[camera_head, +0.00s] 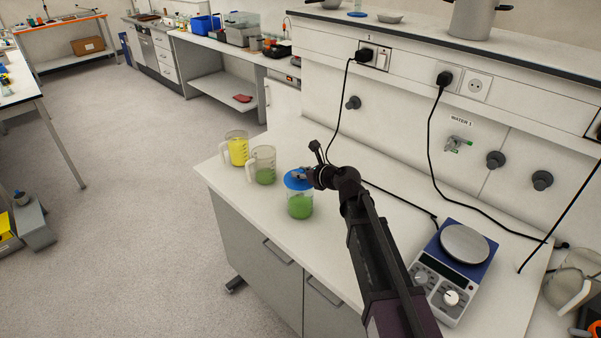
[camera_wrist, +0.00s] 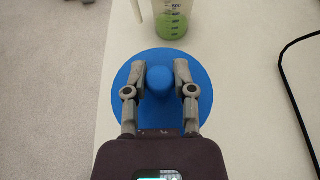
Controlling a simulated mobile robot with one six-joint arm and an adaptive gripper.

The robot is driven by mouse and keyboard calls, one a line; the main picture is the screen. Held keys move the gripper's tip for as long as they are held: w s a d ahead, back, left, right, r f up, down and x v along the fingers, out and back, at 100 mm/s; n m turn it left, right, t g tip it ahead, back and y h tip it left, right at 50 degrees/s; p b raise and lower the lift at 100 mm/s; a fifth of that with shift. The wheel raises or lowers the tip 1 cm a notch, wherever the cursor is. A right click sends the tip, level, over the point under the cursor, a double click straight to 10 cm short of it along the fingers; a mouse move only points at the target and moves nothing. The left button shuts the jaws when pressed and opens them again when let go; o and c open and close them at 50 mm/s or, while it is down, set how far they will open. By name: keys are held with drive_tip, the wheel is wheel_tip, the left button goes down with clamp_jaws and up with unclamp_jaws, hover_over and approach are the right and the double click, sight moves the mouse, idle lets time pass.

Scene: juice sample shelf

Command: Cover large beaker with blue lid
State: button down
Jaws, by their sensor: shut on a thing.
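The blue lid (camera_head: 298,180) is a round disc with a knob in its middle. My gripper (camera_head: 303,173) is shut on the knob and holds the lid level. In the wrist view, the fingers of my gripper (camera_wrist: 159,76) stand on either side of the knob of the blue lid (camera_wrist: 160,55). The large beaker (camera_head: 300,205), clear with green liquid, stands upright on the bench directly below the lid. The lid is over its mouth; I cannot tell whether it rests on the rim. In the wrist view the lid hides this beaker.
A jug with green liquid (camera_head: 263,165) stands left of the beaker and shows in the wrist view (camera_wrist: 172,22). A jug with yellow liquid (camera_head: 236,148) is farther left. A blue hotplate stirrer (camera_head: 455,265) stands at right. Black cables cross the bench. The bench's front edge is close.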

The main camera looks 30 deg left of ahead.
drive_tip(key=shift+f+b, duration=0.55)
drive_tip(key=shift+f, duration=0.05)
drive_tip(key=shift+c, duration=1.8)
unclamp_jaws()
drive_tip(key=shift+r, duration=0.15)
